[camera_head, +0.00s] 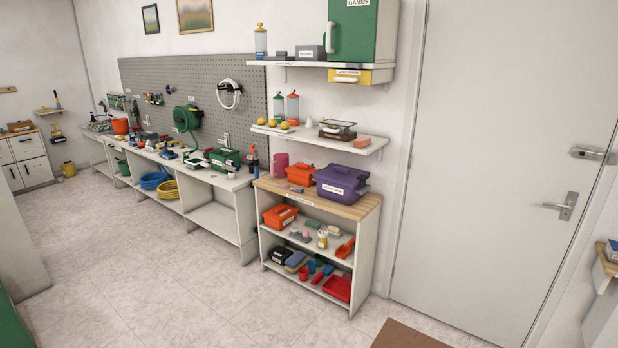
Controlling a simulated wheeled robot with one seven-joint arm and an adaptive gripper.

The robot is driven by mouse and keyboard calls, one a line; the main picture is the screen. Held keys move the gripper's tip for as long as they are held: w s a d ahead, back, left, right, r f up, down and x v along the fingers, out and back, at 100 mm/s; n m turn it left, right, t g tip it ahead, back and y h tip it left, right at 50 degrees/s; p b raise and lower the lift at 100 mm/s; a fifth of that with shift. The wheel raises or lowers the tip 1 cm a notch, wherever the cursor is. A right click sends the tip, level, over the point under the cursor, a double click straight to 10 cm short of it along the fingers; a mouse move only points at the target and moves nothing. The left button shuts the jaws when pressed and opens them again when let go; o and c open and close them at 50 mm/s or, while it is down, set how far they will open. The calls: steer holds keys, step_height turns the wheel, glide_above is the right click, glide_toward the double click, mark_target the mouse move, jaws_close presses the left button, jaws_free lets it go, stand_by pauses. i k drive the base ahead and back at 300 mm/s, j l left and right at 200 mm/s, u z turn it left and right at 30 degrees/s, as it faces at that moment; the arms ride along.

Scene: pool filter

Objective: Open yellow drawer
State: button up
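The yellow drawer (351,77) hangs under the upper wall shelf, just below the green cabinet marked GAMES (362,32). It has a white label and a pale handle on its front. It looks shut; its front is small in this view. My gripper is not in view, so where it is relative to the drawer cannot be seen.
A lower wall shelf (318,136) with bottles and yellow balls is below the drawer. Under it stands a low bookcase (371,215) with purple and red boxes. A long workbench runs left. A white door (495,150) is at right. The tiled floor (180,290) in front is clear.

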mark_target(358, 76)
steer(key=i+j+z, duration=0.1)
steer(key=i, duration=1.1)
